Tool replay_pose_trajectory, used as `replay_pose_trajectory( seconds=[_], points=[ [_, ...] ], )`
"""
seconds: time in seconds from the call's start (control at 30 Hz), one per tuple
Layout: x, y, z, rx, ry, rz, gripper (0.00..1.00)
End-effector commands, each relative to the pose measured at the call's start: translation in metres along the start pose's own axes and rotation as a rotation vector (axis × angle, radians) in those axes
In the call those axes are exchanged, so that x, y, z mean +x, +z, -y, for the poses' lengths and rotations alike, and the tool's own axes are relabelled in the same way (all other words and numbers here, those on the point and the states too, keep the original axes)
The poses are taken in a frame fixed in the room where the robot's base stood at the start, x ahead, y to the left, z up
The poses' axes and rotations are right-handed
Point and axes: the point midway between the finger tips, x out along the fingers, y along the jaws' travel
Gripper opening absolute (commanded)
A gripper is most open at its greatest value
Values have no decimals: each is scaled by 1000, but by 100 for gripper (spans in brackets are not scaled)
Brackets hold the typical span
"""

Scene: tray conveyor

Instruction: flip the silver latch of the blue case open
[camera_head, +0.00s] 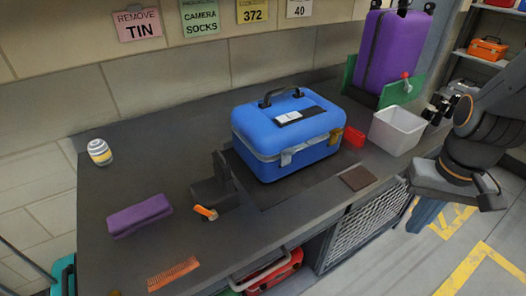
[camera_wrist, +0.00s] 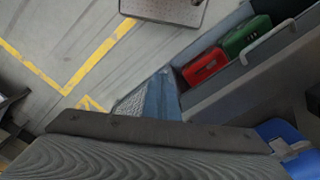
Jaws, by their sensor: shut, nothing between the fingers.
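The blue case (camera_head: 262,122) stands closed on the dark bench, with a black handle and a white label on its lid. A silver latch (camera_head: 286,158) sits on the case's front seam, toward the left. A brass-coloured latch (camera_head: 336,136) sits farther right on the same side. In the wrist view, part of the blue case (camera_wrist: 272,130) and a silver latch (camera_wrist: 291,150) show at the lower right edge. My gripper (camera_head: 436,108) is at the right, by the white bin and well apart from the case. It is shut and empty.
A white bin (camera_head: 396,132), a red block (camera_head: 354,137) and a brown pad (camera_head: 357,178) lie right of the case. A purple case (camera_head: 392,50) stands behind. A purple block (camera_head: 139,215) and a can (camera_head: 99,152) are at left.

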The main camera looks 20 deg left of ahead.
Motion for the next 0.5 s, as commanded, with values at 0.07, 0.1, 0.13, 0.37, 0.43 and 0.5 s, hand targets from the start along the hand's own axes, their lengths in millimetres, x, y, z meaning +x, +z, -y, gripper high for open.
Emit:
replay_pose_trajectory(
  seconds=[0.07,0.1,0.13,0.37,0.43,0.5],
  points=[
    [-16,-10,14,-54,-11,-15,0],
    [-24,-16,24,-92,-19,-25,0],
    [-30,-22,34,-128,-25,-34,0],
    [-79,-62,125,-432,-78,-119,0],
    [-92,-70,154,-519,-91,-147,0],
    [-104,-77,182,-600,-102,-172,0]
  ],
)
